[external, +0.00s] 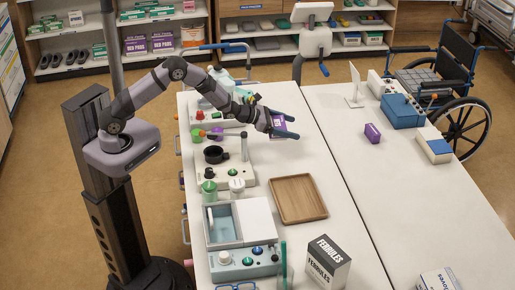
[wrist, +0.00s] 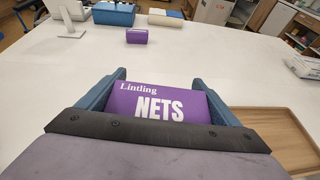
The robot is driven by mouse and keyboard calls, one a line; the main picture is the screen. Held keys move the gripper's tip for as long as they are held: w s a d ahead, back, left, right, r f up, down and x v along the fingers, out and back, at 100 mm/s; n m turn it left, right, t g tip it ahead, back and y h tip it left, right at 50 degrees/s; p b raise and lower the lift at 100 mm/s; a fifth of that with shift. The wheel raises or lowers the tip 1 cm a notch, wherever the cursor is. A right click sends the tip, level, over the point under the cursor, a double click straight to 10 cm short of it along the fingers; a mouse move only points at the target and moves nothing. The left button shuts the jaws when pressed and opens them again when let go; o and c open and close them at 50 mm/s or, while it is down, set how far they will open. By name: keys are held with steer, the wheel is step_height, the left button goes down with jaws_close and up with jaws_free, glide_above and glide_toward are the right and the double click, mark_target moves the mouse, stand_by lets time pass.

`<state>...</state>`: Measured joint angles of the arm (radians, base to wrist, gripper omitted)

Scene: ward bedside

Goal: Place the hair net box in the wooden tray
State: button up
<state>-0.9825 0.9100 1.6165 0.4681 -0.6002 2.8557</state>
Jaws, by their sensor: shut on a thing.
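The purple hair net box, lettered "Lintling NETS" (wrist: 158,101), sits between the two blue fingers of my gripper (wrist: 164,78) in the wrist view. My gripper (external: 291,127) is shut on it. In the external view the box (external: 279,131) is partly hidden by the fingers, over the white table behind the wooden tray. Its exact height is hard to tell. The wooden tray (external: 298,198) lies flat and empty on the table, nearer the external camera than my gripper. Part of the tray (wrist: 276,135) shows at the right in the wrist view.
Bench devices (external: 226,176) line the table's left side. A white FERRULES box (external: 327,263) stands in front of the tray. Another small purple box (external: 372,133) and a blue box (external: 402,111) stand on the right table. The table between gripper and tray looks clear.

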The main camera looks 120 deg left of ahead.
steer(key=w+d+r+m+t+h+b, duration=0.25)
steer(key=w+d+m+h+b, duration=0.3)
steer(key=w+d, duration=0.75)
steer(key=m+h+b, duration=0.3)
steer(key=b, duration=0.2)
glide_above(301, 205)
steer(key=shift+n+t, duration=0.25)
steer(key=shift+t, duration=0.1)
steer(key=shift+w+f+p, duration=0.1)
steer(key=shift+f+p, duration=0.7)
steer(key=shift+f, duration=3.95)
steer(key=shift+f+b, duration=0.5)
steer(key=shift+b, duration=0.25)
steer(key=o, duration=0.9)
steer(key=shift+o, duration=0.2)
steer(key=shift+r, duration=0.2)
